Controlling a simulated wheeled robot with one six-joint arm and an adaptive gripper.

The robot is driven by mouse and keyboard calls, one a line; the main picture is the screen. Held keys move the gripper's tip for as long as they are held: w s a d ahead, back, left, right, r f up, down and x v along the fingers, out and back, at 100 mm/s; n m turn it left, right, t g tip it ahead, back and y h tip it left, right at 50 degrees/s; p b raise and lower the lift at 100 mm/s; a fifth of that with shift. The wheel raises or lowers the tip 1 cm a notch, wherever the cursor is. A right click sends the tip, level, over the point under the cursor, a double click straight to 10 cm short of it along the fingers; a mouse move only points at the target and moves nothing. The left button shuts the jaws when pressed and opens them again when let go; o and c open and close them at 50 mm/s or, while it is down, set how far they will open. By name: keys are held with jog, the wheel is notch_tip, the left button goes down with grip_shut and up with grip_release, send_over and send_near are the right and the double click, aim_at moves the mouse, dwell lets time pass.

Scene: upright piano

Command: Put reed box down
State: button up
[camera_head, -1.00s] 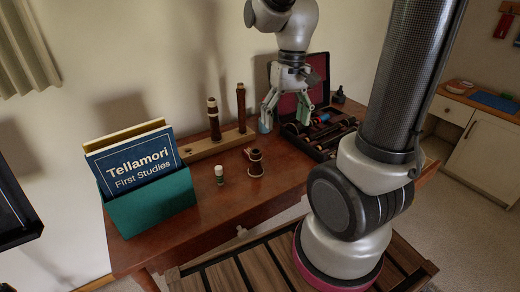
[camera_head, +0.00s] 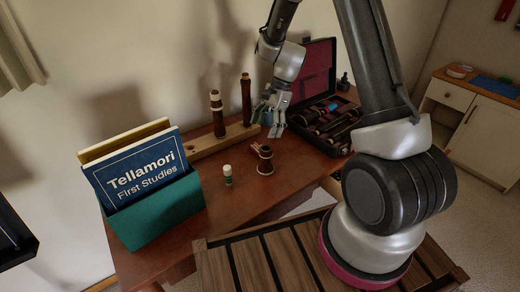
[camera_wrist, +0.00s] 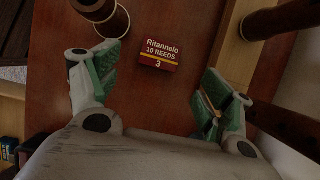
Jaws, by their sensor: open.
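The reed box is a small dark red box (camera_wrist: 158,54) with a yellow stripe and the words "Ritannelo 10 REEDS 3". In the wrist view it lies label up on the reddish-brown desk top (camera_wrist: 150,98), with bare desk around it. My gripper (camera_wrist: 162,78) is open, its green-padded fingers spread to either side, below the box in the picture and apart from it. In the head view my gripper (camera_head: 271,122) hangs low over the desk (camera_head: 228,207), between the peg stand and the open case. I cannot make out the reed box there.
A wooden stand (camera_head: 205,143) with two upright dark pieces is left of my gripper. A short wooden joint (camera_head: 265,160) and a small white-capped tube (camera_head: 227,175) stand in front. An open instrument case (camera_head: 313,70) is at right, a teal book box (camera_head: 160,215) at left.

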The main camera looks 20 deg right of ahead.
aim_at(258, 147)
jog(key=x, duration=0.7)
jog(key=shift+a+f, duration=0.2)
jog(key=shift+f, duration=0.1)
jog(key=c, duration=1)
jog(key=shift+c, duration=0.3)
jog(key=shift+r, duration=0.1)
notch_tip(258, 147, up, 17)
jog(key=d+f+n+g+h, duration=0.1)
jog(key=d+f+n, duration=0.1)
jog(key=f+n, duration=0.2)
jog(key=d+f+n+g+h, duration=0.1)
jog(key=d+f+n, duration=0.2)
jog(key=f+n, duration=0.1)
jog(key=d+f+n+g+h, duration=0.1)
jog(key=d+f+n+h, duration=0.1)
jog(key=f+n, duration=0.2)
jog(key=shift+w+d+n, duration=0.15)
jog(key=shift+w+n, duration=0.2)
jog(key=shift+n, duration=0.85)
